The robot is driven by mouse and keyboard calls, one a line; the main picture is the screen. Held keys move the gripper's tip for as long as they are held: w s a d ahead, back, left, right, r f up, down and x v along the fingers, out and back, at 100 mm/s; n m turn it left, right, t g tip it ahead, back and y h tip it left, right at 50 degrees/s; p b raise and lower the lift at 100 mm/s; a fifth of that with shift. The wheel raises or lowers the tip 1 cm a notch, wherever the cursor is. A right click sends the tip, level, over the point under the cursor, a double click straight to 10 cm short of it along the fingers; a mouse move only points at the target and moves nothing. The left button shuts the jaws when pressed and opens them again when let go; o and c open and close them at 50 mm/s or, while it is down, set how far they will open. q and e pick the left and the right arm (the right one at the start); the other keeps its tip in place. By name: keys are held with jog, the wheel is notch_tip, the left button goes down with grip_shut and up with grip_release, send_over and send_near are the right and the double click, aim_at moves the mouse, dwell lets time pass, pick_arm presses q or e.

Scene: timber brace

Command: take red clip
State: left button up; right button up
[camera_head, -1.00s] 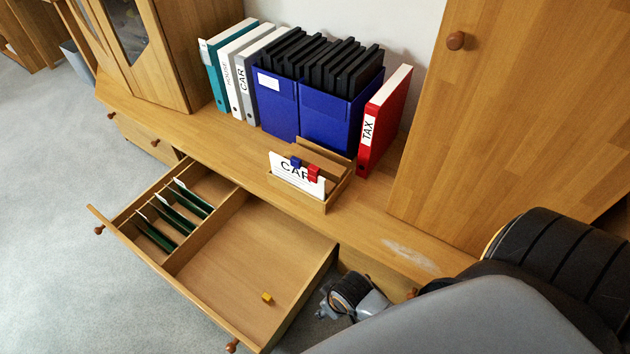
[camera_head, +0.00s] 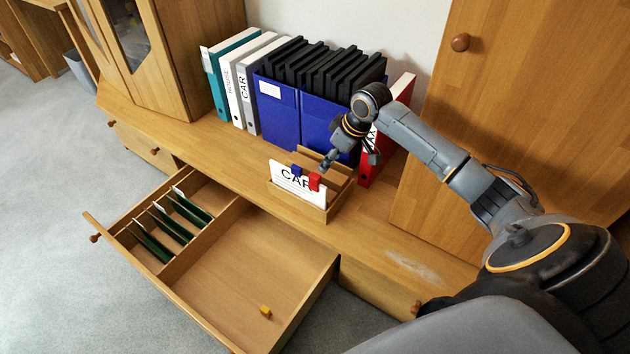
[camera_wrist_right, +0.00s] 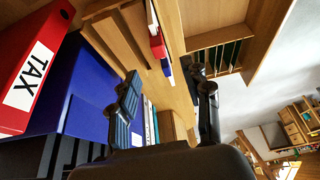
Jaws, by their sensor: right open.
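My right gripper (camera_head: 351,160) is open and empty, above and behind the box, to the upper right of the red clip. Its two spread fingers show in the right wrist view (camera_wrist_right: 168,84). My left gripper is out of view.
Blue file holders (camera_head: 328,125) and a red TAX binder (camera_head: 400,88) stand close behind the right gripper. An open drawer (camera_head: 245,265) below holds green dividers and a yellow block (camera_head: 265,311). The cabinet top right of the box is clear.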

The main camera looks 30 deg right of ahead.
aim_at(317, 176)
jog(key=b+x, duration=0.2)
jog(key=x, duration=0.6)
jog(key=shift+w+a+f, duration=0.1)
jog(key=shift+w+f, duration=0.05)
jog(key=b+x, duration=0.1)
jog(key=x, duration=0.1)
jog(key=b+x, duration=0.1)
jog(key=x, duration=0.2)
jog(key=shift+w, duration=0.35)
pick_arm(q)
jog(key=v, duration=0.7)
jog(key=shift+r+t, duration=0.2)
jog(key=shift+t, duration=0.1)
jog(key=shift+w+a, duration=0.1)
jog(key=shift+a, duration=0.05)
pick_arm(e)
jog(key=shift+c, duration=0.4)
jog(key=c, duration=0.9)
